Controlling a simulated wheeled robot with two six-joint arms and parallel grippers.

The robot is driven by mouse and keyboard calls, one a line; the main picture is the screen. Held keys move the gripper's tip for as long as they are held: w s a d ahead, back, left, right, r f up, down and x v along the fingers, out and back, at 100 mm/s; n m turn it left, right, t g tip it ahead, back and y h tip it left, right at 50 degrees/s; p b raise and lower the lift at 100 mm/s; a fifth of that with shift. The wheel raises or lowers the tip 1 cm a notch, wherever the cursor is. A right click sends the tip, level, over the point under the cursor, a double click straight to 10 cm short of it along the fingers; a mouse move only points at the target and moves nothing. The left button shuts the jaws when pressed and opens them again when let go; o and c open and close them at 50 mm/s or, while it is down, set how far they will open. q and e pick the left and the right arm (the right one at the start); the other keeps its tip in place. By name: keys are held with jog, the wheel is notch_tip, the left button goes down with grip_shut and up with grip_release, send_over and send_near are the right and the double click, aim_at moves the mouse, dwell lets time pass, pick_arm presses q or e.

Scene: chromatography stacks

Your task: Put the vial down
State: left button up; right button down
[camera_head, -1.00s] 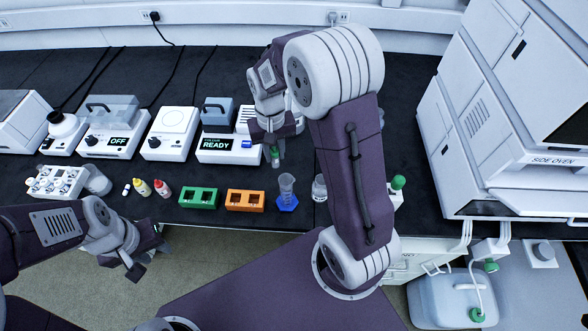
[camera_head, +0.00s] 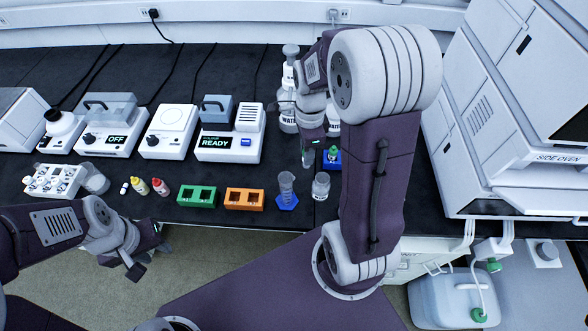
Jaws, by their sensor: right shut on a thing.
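My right gripper (camera_head: 310,147) is shut on a small clear vial (camera_head: 308,159), with a bit of green showing at the fingers. The vial hangs below the fingers, roughly upright, just left of a blue block (camera_head: 325,164). A green-capped item (camera_head: 333,152) shows at the blue block. I cannot tell whether the held vial touches the bench. An orange rack (camera_head: 245,207) and a green rack (camera_head: 197,204) stand to the left near the bench's front edge. My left gripper (camera_head: 148,260) is empty, fingers apart, in front of the bench edge.
A graduated cylinder on a blue base (camera_head: 287,190) and a clear jar (camera_head: 321,186) stand in front of the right gripper. A READY device (camera_head: 229,146) is to its left. Water bottles (camera_head: 288,112) stand behind. A large white oven (camera_head: 510,130) fills the right.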

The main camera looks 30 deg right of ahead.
jog(key=s+d+m, duration=0.3)
jog(key=d, duration=0.4)
jog(key=w+a+f, duration=0.2)
jog(key=w+f, duration=0.1)
jog(key=w+a+f+b, duration=0.1)
jog(key=w+a+f, duration=0.2)
jog(key=w+a+f+b, duration=0.1)
jog(key=w+a+f, duration=0.1)
jog(key=w+f, duration=0.1)
jog(key=shift+w+a+f, duration=0.2)
jog(key=shift+w+f, duration=0.05)
jog(key=shift+f, duration=0.35)
jog(key=shift+f+b, duration=0.1)
jog(key=shift+b, duration=0.25)
jog(key=c, duration=1.2)
grip_release()
